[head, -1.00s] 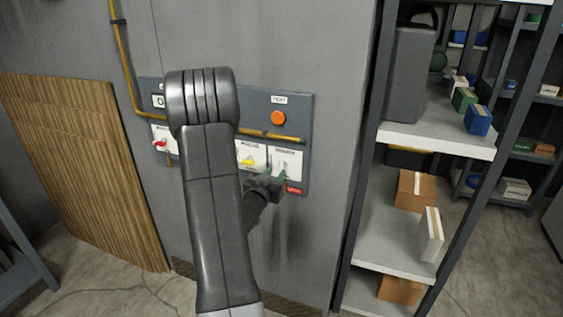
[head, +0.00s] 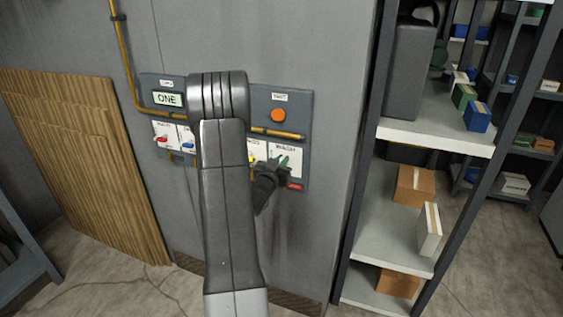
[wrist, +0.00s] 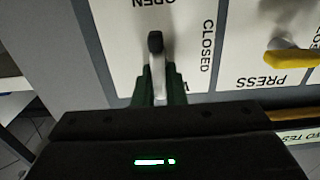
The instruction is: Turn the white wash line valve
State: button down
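The white wash line valve (wrist: 157,66) shows in the wrist view as a pale lever with a dark end, on a white plate marked OPEN and CLOSED. The green fingers of my gripper (wrist: 158,88) lie close against both sides of the lever, with no clear gap. The picture is upside down there, and the lever runs toward my gripper, away from the word OPEN. In the head view my gripper (head: 283,162) is at the rightmost valve plate of the wall panel and hides most of the lever.
The grey panel (head: 304,118) also bears an orange button (head: 278,115), a red valve (head: 161,139), a blue valve (head: 188,145) and a display reading ONE (head: 168,99). A yellow valve (wrist: 294,57) sits beside the white one. A shelf (head: 433,142) stands right.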

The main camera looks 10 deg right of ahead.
jog(key=shift+f+m+b, duration=0.15)
jog(key=shift+m+b, duration=0.15)
jog(key=shift+b, duration=0.4)
jog(key=shift+d+b, duration=0.1)
jog(key=shift+b, duration=0.35)
jog(key=m+b, duration=0.1)
jog(key=b, duration=0.1)
jog(key=m+b, duration=0.1)
jog(key=b, duration=0.1)
jog(key=shift+s+d+f, duration=0.1)
jog(key=shift+s+f, duration=0.05)
jog(key=shift+f, duration=0.1)
jog(key=m+b, duration=0.3)
jog(key=b, duration=0.2)
jog(key=m+b, duration=0.4)
jog(key=b, duration=0.1)
jog(key=d+m+b, duration=0.1)
jog(key=m+b, duration=0.3)
jog(key=b, duration=0.1)
jog(key=shift+s+f, duration=0.35)
jog(key=shift+f, duration=0.05)
jog(key=m+b, duration=0.3)
jog(key=m, duration=0.1)
jog(key=shift+f+b, duration=0.15)
jog(key=shift+b, duration=0.15)
jog(key=shift+m, duration=0.3)
